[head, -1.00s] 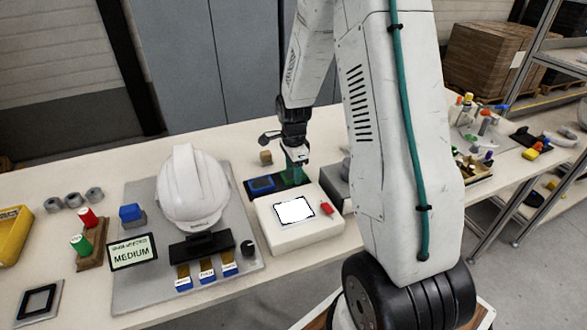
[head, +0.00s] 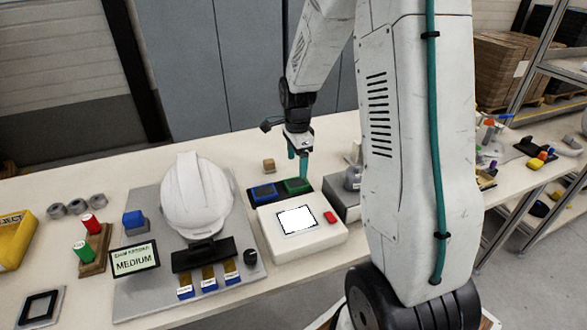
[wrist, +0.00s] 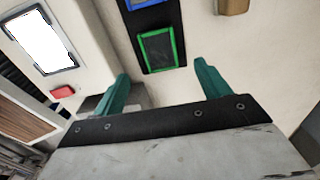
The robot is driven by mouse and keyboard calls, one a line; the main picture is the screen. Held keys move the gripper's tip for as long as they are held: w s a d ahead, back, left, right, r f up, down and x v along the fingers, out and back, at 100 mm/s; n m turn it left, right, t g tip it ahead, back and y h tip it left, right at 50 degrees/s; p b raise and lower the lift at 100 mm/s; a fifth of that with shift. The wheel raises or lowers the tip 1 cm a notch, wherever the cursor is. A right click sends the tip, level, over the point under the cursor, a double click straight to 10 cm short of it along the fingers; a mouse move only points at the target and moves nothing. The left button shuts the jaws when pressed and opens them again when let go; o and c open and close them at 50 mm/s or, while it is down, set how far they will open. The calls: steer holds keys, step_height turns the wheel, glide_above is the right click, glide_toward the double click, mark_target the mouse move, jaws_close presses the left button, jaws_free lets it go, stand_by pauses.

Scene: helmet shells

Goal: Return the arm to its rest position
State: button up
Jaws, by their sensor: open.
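My gripper (head: 298,167) hangs above the table near the small black panel with blue and green frames. In the wrist view its two teal fingers (wrist: 160,88) stand wide apart with nothing between them. The green-framed pad (wrist: 158,50) lies beyond the fingertips in that view, and the blue-framed pad (head: 263,192) sits beside it. My arm is bent, with its forearm reaching down over the table.
A white helmet shell (head: 196,197) stands on a grey board behind a "MEDIUM" sign (head: 135,259). A white box with a screen (head: 318,235) and red button is in front of the panel. A grey device (head: 343,202) stands to the right. A shelf rack is at far right.

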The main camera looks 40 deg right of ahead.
steer(key=shift+r, duration=0.3)
steer(key=shift+s+n, duration=0.15)
steer(key=shift+n, duration=0.35)
steer(key=s+a+r+n, duration=0.5)
steer(key=s+r+n, duration=0.1)
steer(key=s, duration=0.3)
steer(key=s+a+r+n+t, duration=0.1)
steer(key=s+a+r+n, duration=0.5)
steer(key=s, duration=0.3)
steer(key=s+a+r+n, duration=0.6)
steer(key=s+n, duration=0.2)
steer(key=s, duration=0.1)
steer(key=shift+r, duration=0.2)
